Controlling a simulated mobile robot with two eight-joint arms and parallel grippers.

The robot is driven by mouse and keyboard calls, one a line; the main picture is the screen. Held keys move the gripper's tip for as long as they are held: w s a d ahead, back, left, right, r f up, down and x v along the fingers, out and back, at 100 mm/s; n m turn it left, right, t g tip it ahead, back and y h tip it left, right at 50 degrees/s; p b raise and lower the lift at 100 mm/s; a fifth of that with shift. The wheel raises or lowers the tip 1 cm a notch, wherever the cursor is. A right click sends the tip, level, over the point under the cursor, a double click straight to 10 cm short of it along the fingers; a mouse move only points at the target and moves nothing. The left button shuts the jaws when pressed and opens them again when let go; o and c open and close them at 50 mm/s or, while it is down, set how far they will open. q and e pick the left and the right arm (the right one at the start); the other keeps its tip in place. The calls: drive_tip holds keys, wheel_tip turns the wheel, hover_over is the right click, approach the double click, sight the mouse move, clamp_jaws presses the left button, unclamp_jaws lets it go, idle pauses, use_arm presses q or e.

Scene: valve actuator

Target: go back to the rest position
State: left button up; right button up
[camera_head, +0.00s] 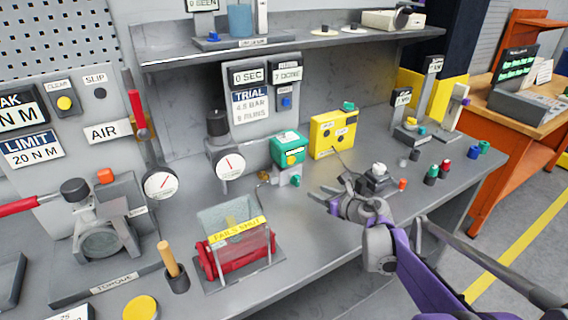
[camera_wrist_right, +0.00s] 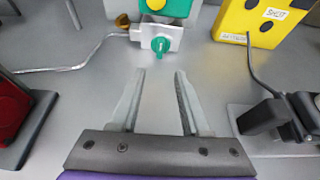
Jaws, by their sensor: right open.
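My right gripper (camera_head: 335,195) is open and empty over the bench, with its arm coming in from the lower right. In the right wrist view its two fingers (camera_wrist_right: 160,100) stand apart with bare bench between them. They point toward a green and silver valve unit (camera_wrist_right: 160,32) with a teal knob, apart from it. In the head view this green unit (camera_head: 288,150) stands left of and beyond the gripper. A red actuator (camera_head: 240,257) under a clear guard labelled "FAILS SHUT" sits on a stand at the front. My left gripper is not in view.
A yellow box (camera_head: 333,133) stands behind the gripper. A black fixture (camera_head: 376,180) is close to its right, with several small coloured parts beyond. Gauges, a wooden-handled tool (camera_head: 168,260) and a clamp are at left. A shelf (camera_head: 290,50) overhangs the back. An orange workbench (camera_head: 520,120) stands far right.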

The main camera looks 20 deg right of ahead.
drive_tip(key=s+a+r+m+t+h+p, duration=0.1)
drive_tip(key=s+a+r+m+h, duration=0.1)
drive_tip(key=r+m, duration=0.4)
drive_tip(key=s+a+r+m+t+h+p, duration=0.1)
drive_tip(key=a+r+m+t+h+p, duration=0.15)
drive_tip(key=r+m, duration=0.4)
drive_tip(key=s+a+f+m+g+y+p, duration=0.1)
drive_tip(key=s+a+f+m+g, duration=0.4)
drive_tip(key=s+a+f+m, duration=0.3)
drive_tip(key=s+a+f+m+g+y+p, duration=0.2)
drive_tip(key=s+a+f+m+g, duration=0.4)
drive_tip(key=s+m, duration=1)
wheel_tip(320, 180, down, 2)
drive_tip(key=shift+s+a, duration=0.8)
drive_tip(key=shift+a, duration=0.45)
drive_tip(key=shift+d+m+g+y, duration=0.1)
drive_tip(key=shift+m+g+y, duration=0.15)
idle(1.1)
